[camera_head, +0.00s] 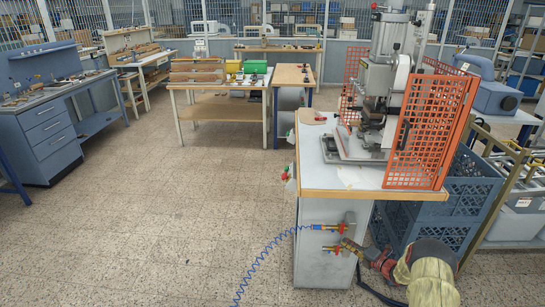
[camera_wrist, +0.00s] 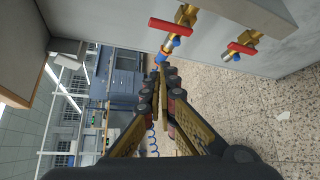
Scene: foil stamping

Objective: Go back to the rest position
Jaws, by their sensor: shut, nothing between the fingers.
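My gripper (camera_head: 350,245) is at the lower right in the head view, in front of the cabinet side below the work table. In the wrist view my gripper (camera_wrist: 163,80) shows its two fingers drawn together, with nothing held between them. Its tips point along the cabinet side, close to an upper valve with a red handle (camera_wrist: 170,26) and a blue hose fitting. I cannot tell whether they touch it. A second red-handled valve (camera_wrist: 241,48) lies to the right. My arm's yellow-covered link shows at the bottom right of the head view.
The stamping press (camera_head: 385,90) stands on the table (camera_head: 318,165) between orange mesh guards (camera_head: 435,125). Blue crates (camera_head: 455,215) stand right behind my arm. A coiled blue hose (camera_head: 265,260) hangs from the valves to the floor. The tiled floor (camera_head: 160,220) at left is clear.

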